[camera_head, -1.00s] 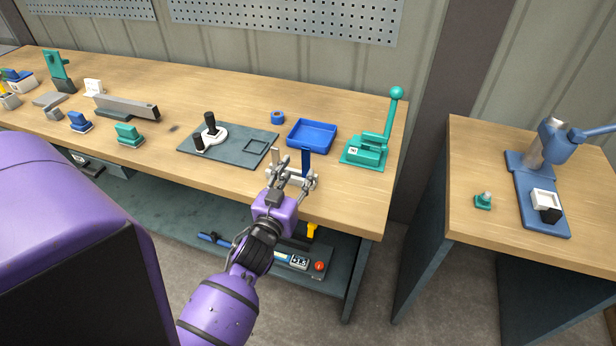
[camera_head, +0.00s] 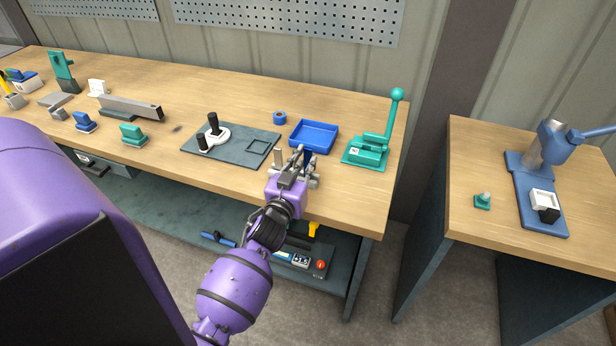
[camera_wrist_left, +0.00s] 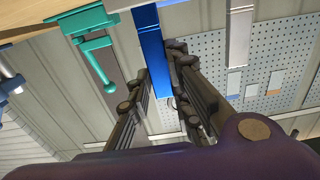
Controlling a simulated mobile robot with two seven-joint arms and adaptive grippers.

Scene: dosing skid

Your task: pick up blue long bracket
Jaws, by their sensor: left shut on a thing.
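The fingers and wrist hide much of the bracket's lower part in the head view. My right gripper is not in view.
The blue tray (camera_head: 315,134) lies just behind the gripper. The green lever press (camera_head: 366,152) stands to the right, and a dark mat (camera_head: 240,154) with black-handled parts lies to the left. A second bench (camera_head: 490,238) stands across a gap on the right.

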